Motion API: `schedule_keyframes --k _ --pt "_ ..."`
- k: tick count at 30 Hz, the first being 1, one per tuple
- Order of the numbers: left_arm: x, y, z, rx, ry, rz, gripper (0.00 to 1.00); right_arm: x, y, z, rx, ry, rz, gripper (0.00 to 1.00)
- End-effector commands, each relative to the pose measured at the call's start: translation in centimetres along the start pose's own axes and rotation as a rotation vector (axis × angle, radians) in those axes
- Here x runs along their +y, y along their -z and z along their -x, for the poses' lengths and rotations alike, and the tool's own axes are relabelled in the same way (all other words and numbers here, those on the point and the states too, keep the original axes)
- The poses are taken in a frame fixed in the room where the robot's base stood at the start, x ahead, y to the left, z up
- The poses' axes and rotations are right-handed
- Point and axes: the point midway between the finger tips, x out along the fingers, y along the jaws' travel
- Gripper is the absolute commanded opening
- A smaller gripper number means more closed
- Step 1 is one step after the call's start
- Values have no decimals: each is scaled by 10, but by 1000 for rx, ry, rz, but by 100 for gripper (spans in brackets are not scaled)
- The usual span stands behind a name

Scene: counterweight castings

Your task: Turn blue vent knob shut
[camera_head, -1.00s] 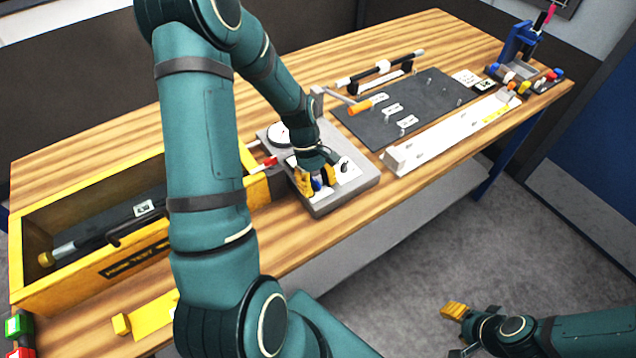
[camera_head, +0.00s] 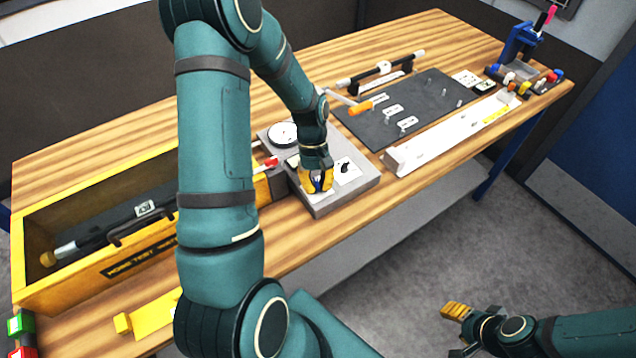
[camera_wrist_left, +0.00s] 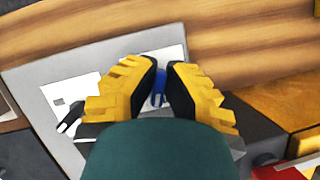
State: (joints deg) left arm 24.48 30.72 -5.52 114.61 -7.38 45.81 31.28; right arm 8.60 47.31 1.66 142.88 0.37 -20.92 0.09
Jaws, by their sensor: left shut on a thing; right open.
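The blue vent knob (camera_wrist_left: 158,92) is on the grey panel box (camera_head: 338,204), and a small part of it shows between my left fingers in the left wrist view. My left gripper (camera_head: 318,186) reaches down from above and is shut on the knob; its yellow fingertips also show in the left wrist view (camera_wrist_left: 160,75). The fingers hide most of the knob, so its pointing direction cannot be read. My right gripper (camera_head: 456,312) is open and empty, off the table's front edge above the floor.
The panel box also has a round dial (camera_head: 283,133), a black knob (camera_head: 345,168) and a red-tipped lever (camera_head: 271,162). A yellow crate (camera_head: 90,187) stands to the left. A dark mat (camera_head: 440,100) and a white rail (camera_head: 455,130) lie to the right.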

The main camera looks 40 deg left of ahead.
Motion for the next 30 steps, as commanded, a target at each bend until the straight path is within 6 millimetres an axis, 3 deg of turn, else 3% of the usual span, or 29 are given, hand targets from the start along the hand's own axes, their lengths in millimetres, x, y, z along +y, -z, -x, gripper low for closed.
schedule_keyframes --k 30 --pt "-7 2 0 -3 363 -875 0 1 0 -3 0 0 0 47"
